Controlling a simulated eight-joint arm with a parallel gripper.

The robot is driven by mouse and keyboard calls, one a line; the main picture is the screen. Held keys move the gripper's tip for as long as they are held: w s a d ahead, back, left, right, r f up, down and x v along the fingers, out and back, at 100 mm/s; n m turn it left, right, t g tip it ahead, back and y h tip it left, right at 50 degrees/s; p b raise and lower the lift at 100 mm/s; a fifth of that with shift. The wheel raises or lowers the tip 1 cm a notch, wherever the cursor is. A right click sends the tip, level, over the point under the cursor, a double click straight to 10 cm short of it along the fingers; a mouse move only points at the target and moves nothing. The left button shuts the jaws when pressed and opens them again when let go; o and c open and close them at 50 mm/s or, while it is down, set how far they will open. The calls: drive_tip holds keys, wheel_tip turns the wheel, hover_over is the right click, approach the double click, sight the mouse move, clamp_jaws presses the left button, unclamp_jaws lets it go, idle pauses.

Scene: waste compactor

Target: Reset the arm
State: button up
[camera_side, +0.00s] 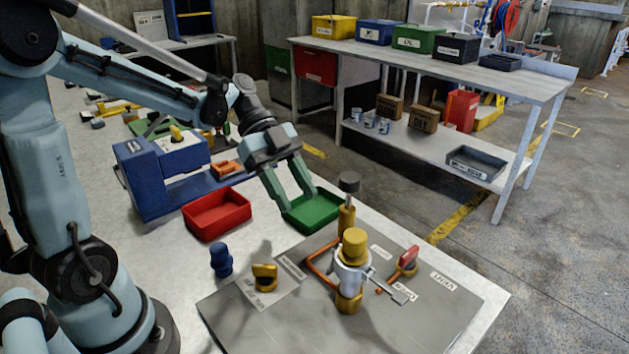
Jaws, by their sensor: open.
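My gripper (291,201) is open and empty. It points down, with its fingertips over or at the near left part of the green tray (322,221). I cannot tell whether the fingertips touch the tray. The green tray looks empty. A red tray (217,213) stands to the left of my gripper and also looks empty.
A grey plate (390,325) at the front carries a yellow-capped fitting (354,246), an orange pipe, a red-handled valve (407,261) and a yellow knob (264,276). A blue knobbed piece (221,260) stands left. A blue machine (165,172) is behind. A white bench (430,66) holds coloured boxes.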

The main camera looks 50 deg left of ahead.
drive_tip(key=s+n+t+y, duration=0.1)
drive_tip(key=n+t+y, duration=0.1)
drive_tip(key=n, duration=0.4)
drive_tip(key=s+a+n+t+y, duration=0.1)
drive_tip(key=n+t+y, duration=0.1)
drive_tip(key=n+y, duration=0.2)
drive_tip(key=s+f+n+t+y, duration=0.1)
drive_tip(key=n+t+y, duration=0.2)
drive_tip(key=n, duration=0.5)
drive_tip(key=shift+a+y, duration=0.3)
drive_tip(key=shift+a, duration=0.05)
